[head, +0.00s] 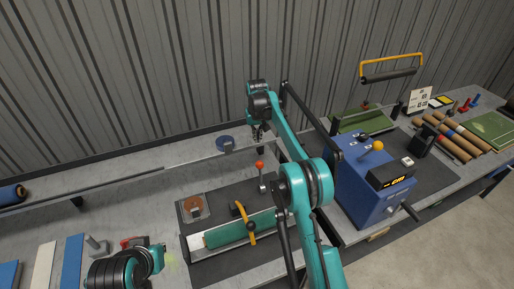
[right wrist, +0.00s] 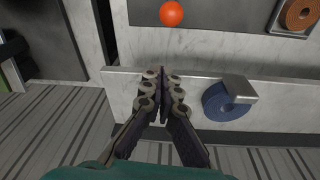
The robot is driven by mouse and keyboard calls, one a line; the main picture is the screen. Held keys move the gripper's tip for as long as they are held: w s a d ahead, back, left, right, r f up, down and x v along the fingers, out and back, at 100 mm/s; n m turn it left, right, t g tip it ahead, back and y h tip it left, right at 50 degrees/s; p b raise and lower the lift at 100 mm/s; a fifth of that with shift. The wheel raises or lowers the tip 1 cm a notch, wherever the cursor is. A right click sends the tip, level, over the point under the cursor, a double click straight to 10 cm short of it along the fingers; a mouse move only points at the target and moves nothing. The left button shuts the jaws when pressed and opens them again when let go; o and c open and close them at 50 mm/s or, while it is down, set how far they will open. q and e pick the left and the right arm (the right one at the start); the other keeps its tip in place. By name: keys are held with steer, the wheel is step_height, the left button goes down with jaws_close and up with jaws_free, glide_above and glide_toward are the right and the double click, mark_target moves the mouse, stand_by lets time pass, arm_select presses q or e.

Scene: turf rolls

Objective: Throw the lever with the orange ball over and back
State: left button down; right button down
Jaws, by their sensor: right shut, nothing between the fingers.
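The lever's orange ball (head: 260,165) stands on a short pale stem on the dark mat of the bench, roughly upright in the head view. The ball also shows at the top of the right wrist view (right wrist: 171,14); its stem is out of that frame. My right gripper (head: 259,143) is behind and above the ball, near the back rail, apart from it. In the right wrist view its fingers (right wrist: 162,82) are together and empty, with a gap to the ball. My left gripper (head: 154,254) is low at the left, its fingers unclear.
A blue tape roll (right wrist: 228,100) sits on the back rail (head: 175,162) beside my right gripper. A green roller unit with a yellow handle (head: 244,221) lies in front of the lever. A blue machine (head: 365,190) with a yellow ball (head: 377,146) stands right of my right arm.

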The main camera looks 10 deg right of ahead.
steer(key=shift+w+f, duration=0.3)
steer(key=shift+w, duration=0.1)
step_height(320, 180, down, 10)
steer(key=w, duration=0.1)
steer(key=s, duration=0.1)
steer(key=s+r, duration=0.1)
steer(key=s, duration=0.1)
steer(key=shift+s+d+b, duration=0.1)
steer(key=shift+s+b, duration=0.15)
steer(key=shift+b, duration=0.05)
stand_by(0.4)
steer(key=shift+s, duration=0.1)
